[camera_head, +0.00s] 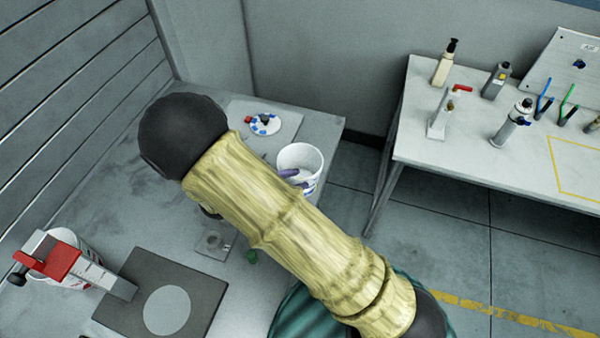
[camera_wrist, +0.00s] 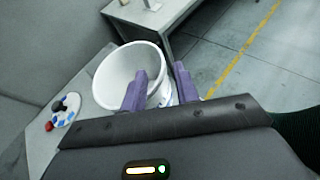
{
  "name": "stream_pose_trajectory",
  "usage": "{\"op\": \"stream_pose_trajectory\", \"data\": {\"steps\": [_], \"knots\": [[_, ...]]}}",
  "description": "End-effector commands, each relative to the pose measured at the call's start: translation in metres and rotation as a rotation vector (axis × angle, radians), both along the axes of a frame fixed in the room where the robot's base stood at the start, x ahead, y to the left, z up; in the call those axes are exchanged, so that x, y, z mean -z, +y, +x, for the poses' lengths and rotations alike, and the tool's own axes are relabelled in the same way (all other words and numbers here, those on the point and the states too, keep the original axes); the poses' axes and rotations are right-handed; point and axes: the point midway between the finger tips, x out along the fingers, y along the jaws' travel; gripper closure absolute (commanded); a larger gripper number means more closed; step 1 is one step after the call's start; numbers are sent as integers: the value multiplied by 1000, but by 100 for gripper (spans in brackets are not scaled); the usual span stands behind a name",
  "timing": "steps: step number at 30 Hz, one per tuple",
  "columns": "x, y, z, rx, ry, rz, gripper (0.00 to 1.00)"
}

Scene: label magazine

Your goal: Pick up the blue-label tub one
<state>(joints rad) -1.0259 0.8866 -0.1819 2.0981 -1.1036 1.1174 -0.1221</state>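A white open tub (camera_head: 298,156) stands at the right edge of the grey bench, and it fills the upper middle of the wrist view (camera_wrist: 122,68). My gripper (camera_wrist: 160,69) has two purple fingers spread apart at the tub's right side. The left finger overlaps the tub's mouth and the right finger shows outside its wall, so the rim appears to lie between them. Contact is not clear. In the head view the purple fingers (camera_head: 294,178) show at the tub, partly hidden by my arm.
Another white tub (camera_head: 84,243) stands at the left behind a red and grey tool (camera_head: 60,262). A dark plate with a pale disc (camera_head: 167,310) lies in front. A dial with blue spots (camera_head: 262,124) sits behind. A white table (camera_head: 440,165) with bottles stands right.

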Motion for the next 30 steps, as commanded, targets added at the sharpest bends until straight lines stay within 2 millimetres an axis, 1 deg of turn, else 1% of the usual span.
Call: {"op": "stream_pose_trajectory", "data": {"steps": [1,4,9,25,26,30], "knots": [[-1,-7,2,4,3,-5,70],[5,-20,8,4,4,-5,70],[15,-34,17,3,1,-1,70],[16,-34,18,1,0,0,70],[16,-34,18,1,0,0,72],[16,-34,18,1,0,0,99]]}}
